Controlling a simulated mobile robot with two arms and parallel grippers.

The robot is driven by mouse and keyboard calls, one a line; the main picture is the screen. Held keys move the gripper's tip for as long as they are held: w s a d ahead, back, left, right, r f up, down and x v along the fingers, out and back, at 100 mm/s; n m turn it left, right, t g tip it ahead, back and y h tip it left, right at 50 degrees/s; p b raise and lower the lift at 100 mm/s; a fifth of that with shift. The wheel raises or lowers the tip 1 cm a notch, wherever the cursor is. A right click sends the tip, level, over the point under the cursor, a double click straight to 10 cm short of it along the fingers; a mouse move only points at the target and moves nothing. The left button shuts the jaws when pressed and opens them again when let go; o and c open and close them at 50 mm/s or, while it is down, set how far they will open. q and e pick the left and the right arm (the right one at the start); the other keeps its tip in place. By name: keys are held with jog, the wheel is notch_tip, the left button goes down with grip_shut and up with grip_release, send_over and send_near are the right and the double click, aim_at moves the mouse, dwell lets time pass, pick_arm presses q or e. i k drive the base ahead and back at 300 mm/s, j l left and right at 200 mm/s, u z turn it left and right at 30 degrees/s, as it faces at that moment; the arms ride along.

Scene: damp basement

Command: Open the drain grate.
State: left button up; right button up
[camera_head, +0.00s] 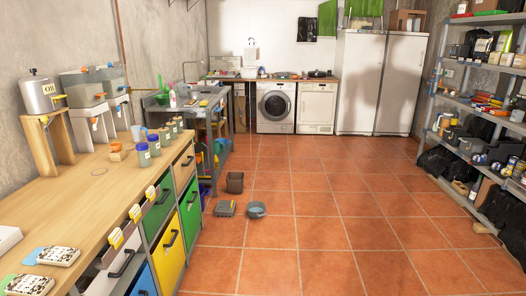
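I cannot make out a drain grate for sure. A small grey, squarish thing (226,208) lies on the tiled floor near the middle, beside a round grey-blue bucket (256,210). It is too small to tell whether it is a grate. Neither of my grippers is in view.
A long wooden counter (95,185) with colored drawers runs along the left. A brown bin (235,183) stands on the floor by the sink table. A washing machine (276,108) stands at the back. Loaded metal shelves (466,102) line the right. The tiled floor (340,215) is open.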

aim_at(222, 205)
jog(key=i, duration=2.5)
